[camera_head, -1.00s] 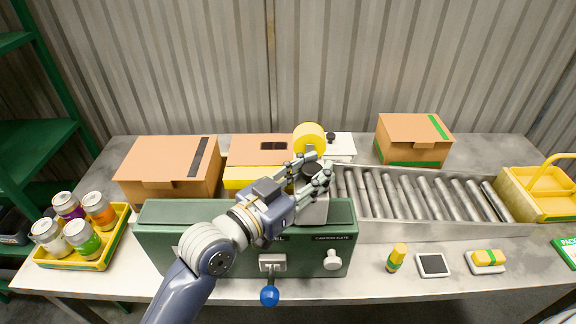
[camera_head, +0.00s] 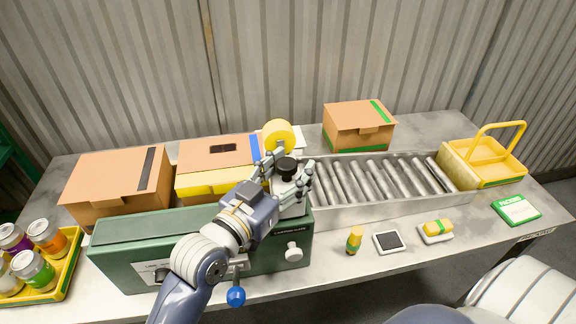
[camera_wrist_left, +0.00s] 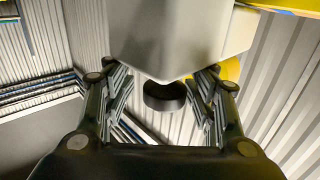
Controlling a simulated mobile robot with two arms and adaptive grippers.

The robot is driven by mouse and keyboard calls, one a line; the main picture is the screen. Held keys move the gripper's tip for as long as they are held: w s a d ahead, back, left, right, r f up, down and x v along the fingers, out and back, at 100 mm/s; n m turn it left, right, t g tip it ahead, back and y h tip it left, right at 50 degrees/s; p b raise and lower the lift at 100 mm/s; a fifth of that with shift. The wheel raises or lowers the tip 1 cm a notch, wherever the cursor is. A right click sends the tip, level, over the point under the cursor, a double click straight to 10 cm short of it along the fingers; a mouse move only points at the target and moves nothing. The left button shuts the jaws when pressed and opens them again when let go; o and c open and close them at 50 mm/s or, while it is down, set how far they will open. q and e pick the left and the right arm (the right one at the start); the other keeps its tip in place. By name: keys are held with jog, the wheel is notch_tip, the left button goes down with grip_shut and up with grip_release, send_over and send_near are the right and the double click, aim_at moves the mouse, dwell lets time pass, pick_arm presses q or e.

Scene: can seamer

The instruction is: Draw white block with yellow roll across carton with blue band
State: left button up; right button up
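A black knob (camera_head: 287,167) sits by the block; the wrist view shows the block (camera_wrist_left: 175,35) and the knob (camera_wrist_left: 164,96) between the fingers (camera_wrist_left: 163,80). The carton with the blue band (camera_head: 200,178) stands just left of the roll, behind the green machine. Its blue band (camera_head: 255,149) shows beside the roll. Whether the block touches the carton is hidden. My right gripper is out of view.
The green machine (camera_head: 130,250) stands in front, with a blue-tipped lever (camera_head: 236,296). Brown cartons stand left (camera_head: 120,185) and back right (camera_head: 358,125). A roller conveyor (camera_head: 385,208) runs right. A yellow basket (camera_head: 480,160) and a tray of jars (camera_head: 65,280) flank the table.

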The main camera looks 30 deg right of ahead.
pick_arm(q)
jog(key=shift+r, duration=0.15)
jog(key=shift+w+a, duration=0.1)
jog(key=shift+a, duration=0.05)
jog(key=v, duration=1.2)
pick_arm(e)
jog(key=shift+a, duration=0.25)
